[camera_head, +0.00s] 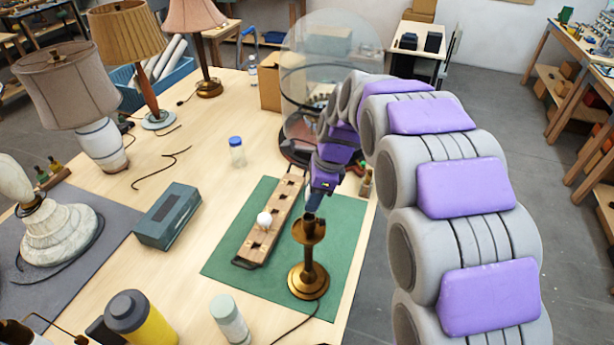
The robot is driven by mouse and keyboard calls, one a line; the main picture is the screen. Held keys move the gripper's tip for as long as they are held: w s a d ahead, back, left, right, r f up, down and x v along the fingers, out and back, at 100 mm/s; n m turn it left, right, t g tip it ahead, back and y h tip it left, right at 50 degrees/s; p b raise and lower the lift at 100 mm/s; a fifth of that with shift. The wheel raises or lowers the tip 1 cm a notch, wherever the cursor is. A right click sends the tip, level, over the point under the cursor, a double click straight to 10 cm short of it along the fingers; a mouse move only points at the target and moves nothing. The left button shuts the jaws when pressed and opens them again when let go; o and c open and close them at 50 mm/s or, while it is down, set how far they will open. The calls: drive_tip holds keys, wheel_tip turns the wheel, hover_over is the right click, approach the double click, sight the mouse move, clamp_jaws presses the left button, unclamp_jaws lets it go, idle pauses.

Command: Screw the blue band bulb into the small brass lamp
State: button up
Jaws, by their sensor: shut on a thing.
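The small brass lamp (308,280) stands upright on the green mat (240,222), its cupped top (308,230) facing up. My gripper (314,208) points down right over that top, with its dark jaws at or just above the cup. It is shut on what seems to be a bulb, but the jaws hide it and I see no blue band. I cannot tell whether it touches the lamp's socket. A white bulb (264,218) sits in the wooden rack (284,204) left of the lamp, with no blue band visible on it.
A grey-green box (167,216) lies left of the mat. A white bottle (229,318) and a yellow bottle (140,318) stand at the front. A blue-capped jar (237,152) stands behind. A large clear globe (330,75) stands behind my arm. Shaded lamps line the left.

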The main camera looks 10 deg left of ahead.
drive_tip(key=shift+w+a, duration=0.1)
drive_tip(key=shift+a, duration=0.2)
drive_tip(key=shift+a+f, duration=0.25)
drive_tip(key=shift+a, duration=0.1)
drive_tip(key=shift+f+b, duration=0.4)
drive_tip(key=shift+b, duration=0.15)
drive_tip(key=shift+d+f+b, duration=0.3)
drive_tip(key=shift+f, duration=0.9)
drive_tip(key=shift+a+f, duration=0.2)
drive_tip(key=shift+d+p, duration=0.2)
drive_tip(key=shift+p, duration=0.25)
drive_tip(key=shift+f, duration=0.1)
